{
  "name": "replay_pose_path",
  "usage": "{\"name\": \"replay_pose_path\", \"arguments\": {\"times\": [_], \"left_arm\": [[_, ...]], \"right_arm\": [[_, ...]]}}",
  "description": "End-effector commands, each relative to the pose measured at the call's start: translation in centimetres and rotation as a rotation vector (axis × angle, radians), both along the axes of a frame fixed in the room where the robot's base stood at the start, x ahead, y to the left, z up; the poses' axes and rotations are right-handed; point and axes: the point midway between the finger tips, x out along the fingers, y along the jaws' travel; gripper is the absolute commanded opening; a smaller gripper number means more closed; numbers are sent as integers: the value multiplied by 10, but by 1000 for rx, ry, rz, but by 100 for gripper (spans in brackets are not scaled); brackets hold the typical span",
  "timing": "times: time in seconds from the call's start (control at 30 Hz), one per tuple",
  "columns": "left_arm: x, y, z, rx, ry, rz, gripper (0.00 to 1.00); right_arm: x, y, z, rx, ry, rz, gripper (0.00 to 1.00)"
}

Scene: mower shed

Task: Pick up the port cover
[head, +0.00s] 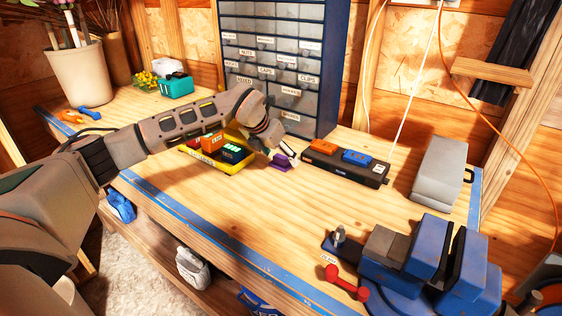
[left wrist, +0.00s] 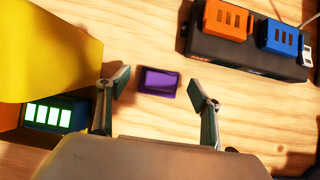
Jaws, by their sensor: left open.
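A small purple piece (head: 281,163), which I take to be the port cover, lies on the wooden bench between the yellow bin and the black charging strip. It also shows in the left wrist view (left wrist: 159,82), flat on the wood, with a raised rim. My left gripper (head: 284,155) is over it, open and empty. In the left wrist view my left gripper's fingers (left wrist: 164,90) stand apart, and the purple piece appears in the gap between their tips. I see no contact; the height above the bench is hard to tell. My right gripper is not in view.
The yellow bin (head: 203,158) holds orange and dark packs. The black strip (head: 344,166) carries an orange and a blue pack. A drawer cabinet (head: 283,60) stands behind. A blue vise (head: 425,255) is at front right. The bench between the vise and bin is clear.

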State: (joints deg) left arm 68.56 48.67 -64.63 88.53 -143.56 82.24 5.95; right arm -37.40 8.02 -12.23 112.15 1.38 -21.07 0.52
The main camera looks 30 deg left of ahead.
Motion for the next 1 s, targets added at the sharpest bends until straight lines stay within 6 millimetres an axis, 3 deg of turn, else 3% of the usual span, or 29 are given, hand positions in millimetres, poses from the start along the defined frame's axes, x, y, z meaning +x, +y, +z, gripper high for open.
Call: {"name": "replay_pose_path", "arguments": {"times": [0.13, 0.37, 0.4, 0.57, 1.0], "left_arm": [[7, -2, -11, 0, 0, -1, 65], [8, -2, -13, 0, 0, -1, 65], [8, -2, -13, 0, 0, -1, 63], [8, -2, -13, 0, 0, -1, 24], [8, -2, -7, 0, -2, -2, 24]], "right_arm": [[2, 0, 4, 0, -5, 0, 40], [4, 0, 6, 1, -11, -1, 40], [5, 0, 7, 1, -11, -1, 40], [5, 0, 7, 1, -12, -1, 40], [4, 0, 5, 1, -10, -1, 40]]}}
